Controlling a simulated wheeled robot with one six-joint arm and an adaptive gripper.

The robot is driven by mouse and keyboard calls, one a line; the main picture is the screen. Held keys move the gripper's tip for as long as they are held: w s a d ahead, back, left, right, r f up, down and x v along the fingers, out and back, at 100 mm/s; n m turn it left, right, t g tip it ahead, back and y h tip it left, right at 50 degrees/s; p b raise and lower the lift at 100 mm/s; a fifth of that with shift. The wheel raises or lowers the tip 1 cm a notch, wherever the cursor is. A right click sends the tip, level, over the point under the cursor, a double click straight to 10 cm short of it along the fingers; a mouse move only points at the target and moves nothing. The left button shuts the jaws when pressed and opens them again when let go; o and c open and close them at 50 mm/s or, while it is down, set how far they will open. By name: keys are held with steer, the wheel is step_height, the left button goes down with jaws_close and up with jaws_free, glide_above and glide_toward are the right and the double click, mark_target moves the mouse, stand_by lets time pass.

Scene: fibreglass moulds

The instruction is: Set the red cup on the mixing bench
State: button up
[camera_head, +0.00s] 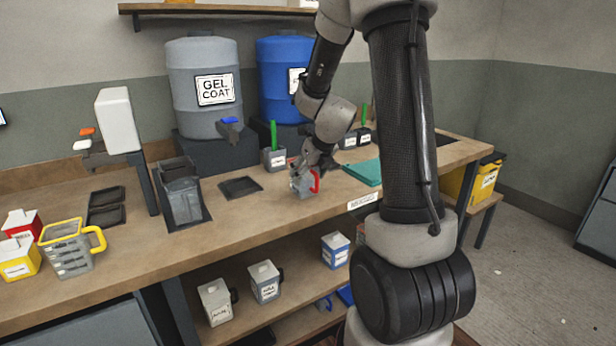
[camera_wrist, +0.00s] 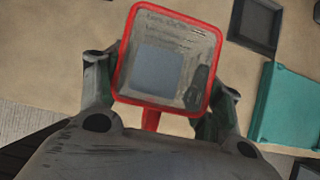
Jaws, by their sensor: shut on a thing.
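The red cup (camera_head: 302,187) has a greyish body with a red handle on its right side in the head view. In the wrist view its red-rimmed square mouth (camera_wrist: 168,65) shows from above, with the handle towards my wrist. My gripper (camera_head: 305,173) is shut on the cup, with a finger on either side of it. The cup is upright, at or just over the top of the mixing bench (camera_head: 240,215); I cannot tell whether its base touches. A white label (camera_head: 362,201) is on the bench's front edge near it.
A dark shallow tray (camera_head: 240,187) lies left of the cup, a teal mat (camera_head: 362,172) right. A grey container with a green stick (camera_head: 274,158) stands behind. Grey (camera_head: 203,85) and blue drums stand at the back. A yellow-handled jug (camera_head: 68,248) is far left; bench in front is clear.

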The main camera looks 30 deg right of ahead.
steer(key=shift+f, duration=0.55)
steer(key=o, duration=1.2)
steer(key=shift+f, duration=0.15)
